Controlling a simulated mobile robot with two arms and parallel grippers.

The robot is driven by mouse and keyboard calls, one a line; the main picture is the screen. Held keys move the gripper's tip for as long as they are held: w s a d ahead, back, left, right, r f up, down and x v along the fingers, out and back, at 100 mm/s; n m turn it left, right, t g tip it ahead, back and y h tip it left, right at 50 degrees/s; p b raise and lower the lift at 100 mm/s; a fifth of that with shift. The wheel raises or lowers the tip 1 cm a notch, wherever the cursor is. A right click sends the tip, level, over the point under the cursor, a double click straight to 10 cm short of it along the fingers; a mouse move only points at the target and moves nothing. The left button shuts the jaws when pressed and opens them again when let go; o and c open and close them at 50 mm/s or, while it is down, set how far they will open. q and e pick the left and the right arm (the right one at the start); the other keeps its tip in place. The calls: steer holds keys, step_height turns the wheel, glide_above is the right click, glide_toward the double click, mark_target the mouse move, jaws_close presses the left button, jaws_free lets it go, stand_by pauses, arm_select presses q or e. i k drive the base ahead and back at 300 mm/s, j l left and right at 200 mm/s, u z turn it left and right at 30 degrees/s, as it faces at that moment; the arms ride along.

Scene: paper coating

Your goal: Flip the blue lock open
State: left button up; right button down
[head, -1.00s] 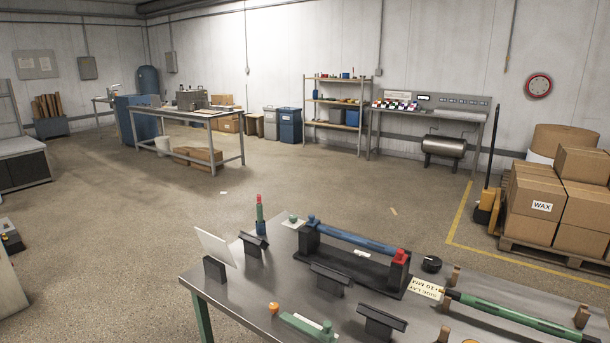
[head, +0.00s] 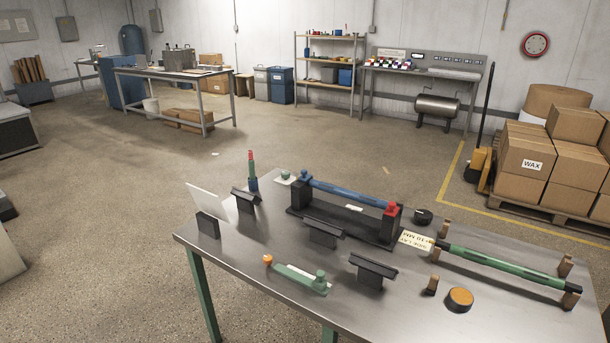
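A blue roller (head: 347,193) lies across a black stand (head: 345,228) on the metal table (head: 232,268). The blue lock (head: 304,177) is at the stand's left end, by the roller's left tip. A red lock (head: 391,208) is at the stand's right end. The blue lock is small here, and I cannot tell whether it is open or shut. Neither of my grippers shows in the head view.
A green roller (head: 505,266) rests on wooden supports at the table's right. A green block (head: 301,280), black holders (head: 373,270) and an orange-topped disc (head: 460,299) stand nearer the front. A white panel (head: 208,203) stands at the left edge.

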mark_target(305, 177)
steer(key=i+j, duration=0.9)
steer(key=j, duration=0.2)
steer(key=i+j, duration=0.45)
steer(key=i+j+z, duration=0.1)
steer(key=i+j, duration=0.35)
steer(key=j, duration=0.25)
